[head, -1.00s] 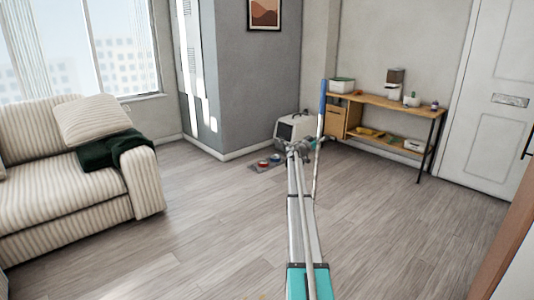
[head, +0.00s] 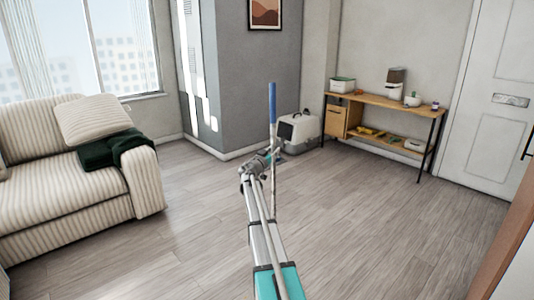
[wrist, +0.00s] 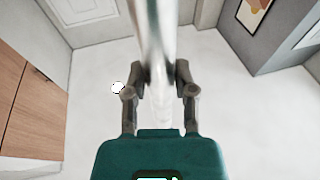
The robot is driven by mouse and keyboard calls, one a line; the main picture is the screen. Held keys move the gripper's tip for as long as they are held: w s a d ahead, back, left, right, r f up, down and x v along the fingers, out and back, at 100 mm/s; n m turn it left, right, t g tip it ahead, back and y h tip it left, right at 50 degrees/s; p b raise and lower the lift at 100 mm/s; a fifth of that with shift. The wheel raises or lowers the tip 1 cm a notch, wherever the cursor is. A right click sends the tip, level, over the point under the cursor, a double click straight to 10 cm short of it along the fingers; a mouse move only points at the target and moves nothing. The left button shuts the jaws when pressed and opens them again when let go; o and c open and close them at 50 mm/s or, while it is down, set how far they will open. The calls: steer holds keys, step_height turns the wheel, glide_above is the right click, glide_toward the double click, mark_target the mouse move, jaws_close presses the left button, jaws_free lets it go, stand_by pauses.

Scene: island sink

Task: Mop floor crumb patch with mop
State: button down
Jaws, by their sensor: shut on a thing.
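The mop shows in the head view as an upright pole with a blue grip (head: 272,103) at its top. The lower pole runs down behind and beside my arm, and the mop's head is hidden. My gripper (head: 267,158) is at the pole below the blue grip. In the wrist view the pale grey pole (wrist: 153,35) passes between the two dark fingers of my gripper (wrist: 160,85), which are shut on it. I cannot make out a crumb patch on the floor in either view.
A striped sofa (head: 70,200) stands at left. A pet carrier (head: 300,133) sits by the grey wall column (head: 238,80). A wooden shelf table (head: 390,106) stands at the back right, beside a white door (head: 490,110). Wide grey floor (head: 370,230) is clear between them.

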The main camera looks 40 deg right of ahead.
steer(key=shift+s+a+r+t, duration=0.1)
steer(key=shift+a+t, duration=0.05)
steer(key=shift+a, duration=0.5)
steer(key=shift+s+a+t, duration=0.1)
steer(key=shift+a+t, duration=0.05)
steer(key=shift+a, duration=0.45)
step_height(320, 180, down, 6)
steer(key=b, duration=0.6)
steer(key=shift+w+a, duration=0.1)
